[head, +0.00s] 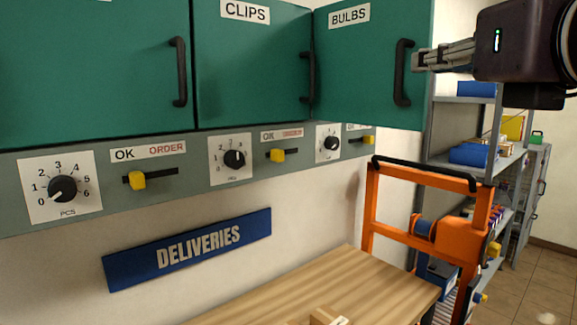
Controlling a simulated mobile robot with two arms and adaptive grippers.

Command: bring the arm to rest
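My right gripper (416,61) comes in from the upper right, its fingers pointing left. Its fingertips show right beside the black handle (403,73) of the green BULBS door (360,70). I cannot tell whether they touch the handle. The fingers overlap in this view, so the gap between them is unclear. The BULBS door is angled out from the cabinet row, hinged at its left. My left gripper is not in view.
The CLIPS door (250,65) is closed. Below runs a grey panel with dials and yellow sliders (137,180). A wooden table (330,287), an orange frame (459,243) and a grey shelf rack (470,160) stand below and right. Floor shows at lower right.

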